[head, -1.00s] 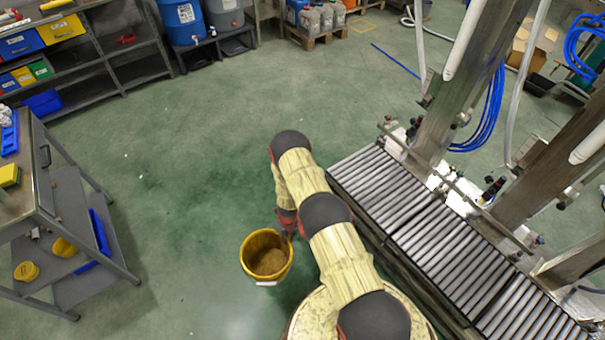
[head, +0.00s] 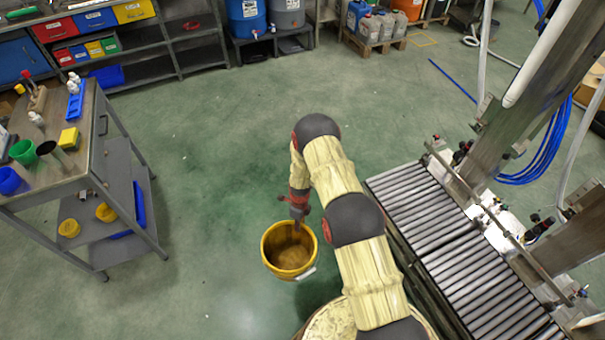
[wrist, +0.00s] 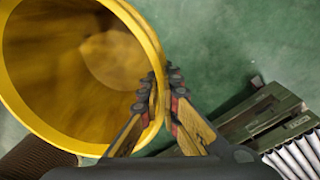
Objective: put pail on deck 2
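The yellow pail (head: 287,265) hangs upright or nearly so at my gripper (head: 298,212), just left of my arm in the head view. Its inside looks empty. In the wrist view the pail (wrist: 75,122) fills the upper left, its open mouth facing the camera. My gripper (wrist: 163,88) has one finger on each side of the rim and is shut on it. The pail's underside is hidden, and its height above the floor is hard to judge. No label shows which surface is deck 2.
A grey cart (head: 88,165) at the left has items on its top and lower shelf. A roller conveyor (head: 440,225) runs along the right, with posts and hoses beside it. Shelving (head: 140,45) and drums (head: 245,18) stand at the back. The green floor between is open.

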